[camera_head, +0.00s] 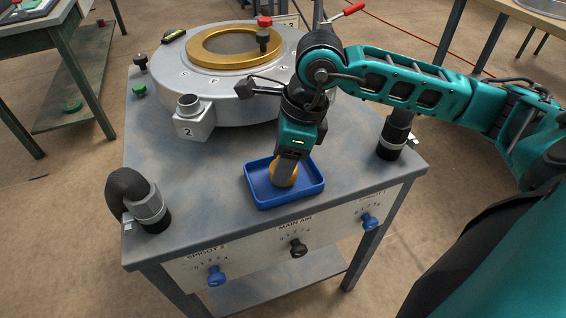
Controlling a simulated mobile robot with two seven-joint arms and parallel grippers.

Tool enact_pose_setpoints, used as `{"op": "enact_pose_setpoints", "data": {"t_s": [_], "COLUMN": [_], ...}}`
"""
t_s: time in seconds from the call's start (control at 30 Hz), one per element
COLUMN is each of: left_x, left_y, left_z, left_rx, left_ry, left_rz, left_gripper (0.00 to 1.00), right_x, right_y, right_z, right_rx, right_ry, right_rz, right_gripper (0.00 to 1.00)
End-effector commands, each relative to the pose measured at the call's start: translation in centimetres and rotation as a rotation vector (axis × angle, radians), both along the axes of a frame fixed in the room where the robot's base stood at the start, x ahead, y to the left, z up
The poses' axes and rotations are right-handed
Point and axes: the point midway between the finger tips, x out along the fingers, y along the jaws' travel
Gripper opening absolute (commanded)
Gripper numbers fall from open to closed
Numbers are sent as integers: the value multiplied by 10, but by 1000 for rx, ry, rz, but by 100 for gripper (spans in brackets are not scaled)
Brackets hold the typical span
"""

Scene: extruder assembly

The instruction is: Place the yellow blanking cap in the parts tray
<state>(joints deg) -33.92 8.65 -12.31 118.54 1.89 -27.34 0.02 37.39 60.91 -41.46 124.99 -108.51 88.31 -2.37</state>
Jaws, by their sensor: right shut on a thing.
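The blue parts tray (316,188) lies on the front part of the grey metal table. My right gripper (284,172) points down into the tray and is shut on the yellow blanking cap (292,177). The cap is inside the tray's outline, low near its floor. The fingers hide part of the cap, and I cannot tell whether it touches the tray floor. My left gripper is not in view.
A round extruder die with a gold ring (205,50) stands behind the tray, with a spigot marked 2 (190,118). A black elbow fitting (135,195) is at front left, a black fitting (393,138) at right. Knobs (297,247) line the front panel.

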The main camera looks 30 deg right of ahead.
Motion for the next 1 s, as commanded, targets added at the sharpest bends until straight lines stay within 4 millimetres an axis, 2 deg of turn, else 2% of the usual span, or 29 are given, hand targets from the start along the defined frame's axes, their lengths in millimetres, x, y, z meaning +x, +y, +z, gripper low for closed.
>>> {"op": "enact_pose_setpoints", "data": {"t_s": [0.07,0.43,0.47,0.57,0.87,1.0], "left_x": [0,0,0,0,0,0], "left_y": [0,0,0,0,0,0], "left_z": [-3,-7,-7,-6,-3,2], "left_rx": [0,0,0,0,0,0], "left_ry": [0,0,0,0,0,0], "left_rz": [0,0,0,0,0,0], "left_gripper": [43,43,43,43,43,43], "right_x": [0,0,0,0,0,-1], "right_y": [0,0,0,0,0,-3], "right_z": [-10,-14,-14,-12,-10,5], "right_rx": [1,1,1,1,1,1], "right_ry": [2,-1,-1,-1,-1,-4], "right_rz": [0,0,0,0,0,-1], "right_gripper": [21,21,54,63,63,63]}}
